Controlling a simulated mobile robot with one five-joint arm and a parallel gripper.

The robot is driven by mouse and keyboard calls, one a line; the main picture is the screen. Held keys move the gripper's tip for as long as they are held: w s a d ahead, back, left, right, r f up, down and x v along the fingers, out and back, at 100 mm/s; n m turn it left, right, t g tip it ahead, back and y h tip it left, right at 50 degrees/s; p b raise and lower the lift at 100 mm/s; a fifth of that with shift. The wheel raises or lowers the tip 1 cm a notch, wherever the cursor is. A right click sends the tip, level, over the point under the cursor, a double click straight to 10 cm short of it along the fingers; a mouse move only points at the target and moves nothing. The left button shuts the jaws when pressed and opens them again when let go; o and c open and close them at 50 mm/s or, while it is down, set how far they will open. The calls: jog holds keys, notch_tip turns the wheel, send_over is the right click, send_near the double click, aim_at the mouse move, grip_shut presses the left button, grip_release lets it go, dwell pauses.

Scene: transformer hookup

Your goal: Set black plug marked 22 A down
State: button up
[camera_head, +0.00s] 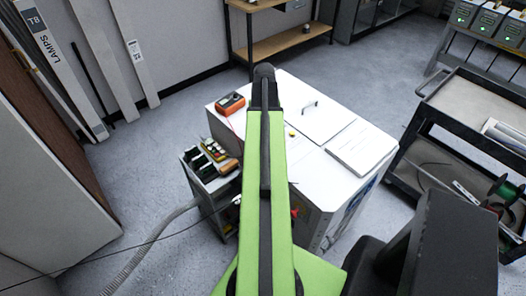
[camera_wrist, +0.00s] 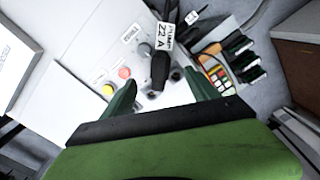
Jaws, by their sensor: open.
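The black plug marked 22 A (camera_wrist: 160,68) shows in the wrist view with its white label, PUMP 22 A, at its upper end. It lies over the white panel (camera_wrist: 98,45), a little beyond my gripper (camera_wrist: 160,92). My gripper's two dark green fingers are spread, with a gap on both sides of the plug. I cannot tell whether the plug rests on the panel or sits in a socket. In the head view my green arm hides the gripper and the plug.
The white cabinet (camera_head: 318,195) carries an orange meter (camera_head: 230,103) and a flat white panel (camera_head: 362,148). A small side shelf (camera_head: 225,182) holds several green and black parts. A dark cart (camera_head: 470,120) stands at right. Yellow (camera_wrist: 108,89) and red (camera_wrist: 124,72) buttons sit near the left finger.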

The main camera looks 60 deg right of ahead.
notch_tip(320, 180, down, 7)
jog(key=b, duration=0.6)
jog(key=shift+w+f, duration=0.1)
jog(key=shift+f, duration=0.1)
jog(key=shift+r, duration=0.2)
jog(key=shift+c, duration=0.4)
grip_shut()
